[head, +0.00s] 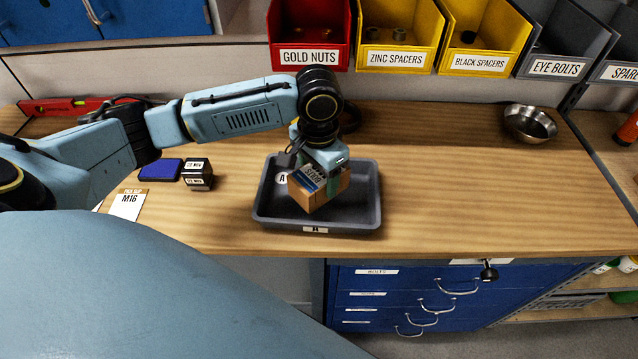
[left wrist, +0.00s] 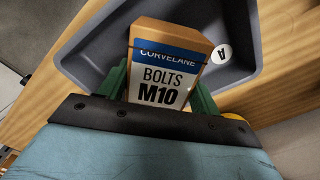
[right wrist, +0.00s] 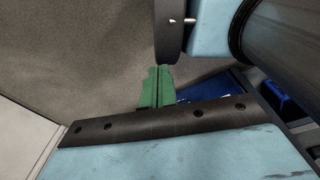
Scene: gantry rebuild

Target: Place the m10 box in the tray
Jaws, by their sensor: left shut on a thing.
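The M10 box (head: 312,191) is a small brown carton with a white and blue label; in the left wrist view the box (left wrist: 163,72) reads BOLTS M10. My left gripper (head: 322,178) is shut on it, with green fingers on both sides. The box is tilted, over or inside the dark grey tray (head: 360,212) marked A; I cannot tell whether it touches the floor. The tray also shows behind the box in the left wrist view (left wrist: 250,52). My right gripper (right wrist: 157,88) is shut and empty, its green fingers together, away from the bench top.
A stamp (head: 198,174), a blue pad (head: 160,169) and an M16 card (head: 127,204) lie left of the tray. A metal bowl (head: 530,123) stands at the right. Labelled bins (head: 400,35) line the back. The bench right of the tray is clear.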

